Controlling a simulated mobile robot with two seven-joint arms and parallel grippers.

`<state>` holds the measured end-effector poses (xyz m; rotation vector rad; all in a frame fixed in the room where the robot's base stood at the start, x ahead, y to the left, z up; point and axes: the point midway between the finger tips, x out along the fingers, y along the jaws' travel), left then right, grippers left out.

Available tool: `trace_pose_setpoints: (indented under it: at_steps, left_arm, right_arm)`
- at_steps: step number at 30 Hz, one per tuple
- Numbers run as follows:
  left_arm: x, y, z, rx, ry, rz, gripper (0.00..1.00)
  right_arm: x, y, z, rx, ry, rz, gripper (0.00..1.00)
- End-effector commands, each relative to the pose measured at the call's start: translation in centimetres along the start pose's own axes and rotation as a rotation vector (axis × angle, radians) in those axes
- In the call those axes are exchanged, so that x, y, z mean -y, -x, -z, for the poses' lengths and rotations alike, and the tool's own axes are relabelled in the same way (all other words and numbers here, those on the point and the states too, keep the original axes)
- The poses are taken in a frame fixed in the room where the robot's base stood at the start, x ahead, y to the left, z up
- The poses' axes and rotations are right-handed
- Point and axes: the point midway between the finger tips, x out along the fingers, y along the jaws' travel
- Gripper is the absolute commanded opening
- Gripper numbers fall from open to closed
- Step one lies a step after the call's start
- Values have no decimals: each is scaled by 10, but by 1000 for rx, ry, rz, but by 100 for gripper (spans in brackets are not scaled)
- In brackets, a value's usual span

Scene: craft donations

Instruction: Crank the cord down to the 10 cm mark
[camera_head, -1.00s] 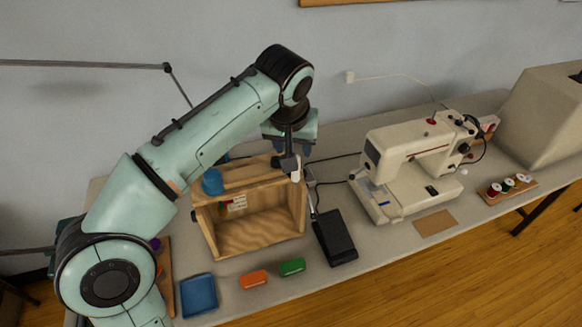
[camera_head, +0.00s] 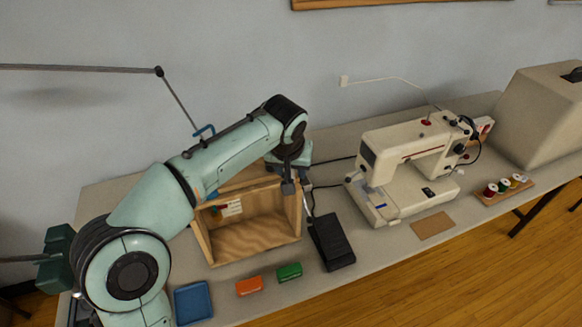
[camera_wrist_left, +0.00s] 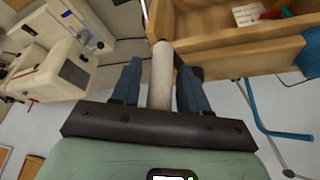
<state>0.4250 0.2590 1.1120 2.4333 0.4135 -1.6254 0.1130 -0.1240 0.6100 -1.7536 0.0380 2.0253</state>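The wooden box (camera_head: 250,236) stands open-fronted on the table. A white card (camera_head: 232,208) with a red piece (camera_head: 215,211) beside it shows inside; its markings are too small to read. They also show in the wrist view as the card (camera_wrist_left: 248,14) and red piece (camera_wrist_left: 270,15). My left gripper (camera_wrist_left: 160,75) is at the box's right side. Its two fingers stand on either side of a pale crank handle (camera_wrist_left: 162,75), with narrow gaps visible. I cannot make out the cord. My right gripper is out of view.
A black foot pedal (camera_head: 332,242) lies close right of the box, and a sewing machine (camera_head: 402,180) stands beyond it. Orange (camera_head: 249,286) and green (camera_head: 289,271) blocks and a blue tray (camera_head: 193,302) lie in front.

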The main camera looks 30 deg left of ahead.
Motion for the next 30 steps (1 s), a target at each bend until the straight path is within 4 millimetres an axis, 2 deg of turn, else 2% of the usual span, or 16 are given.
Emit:
trace_pose_setpoints:
  at_steps: [1, 3, 4, 17, 30]
  left_arm:
    - [0, 0, 0, 0, 0, 0, 26]
    - [0, 0, 0, 0, 0, 0, 3]
    - [0, 0, 0, 0, 0, 0, 0]
    - [4, 2, -4, 3, -57, -24, 0]
    - [29, 9, -19, 2, -375, -157, 0]
  right_arm:
    - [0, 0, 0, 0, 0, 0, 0]
    - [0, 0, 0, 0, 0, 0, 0]
    - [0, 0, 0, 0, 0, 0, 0]
    - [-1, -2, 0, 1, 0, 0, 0]
    - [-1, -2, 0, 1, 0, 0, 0]
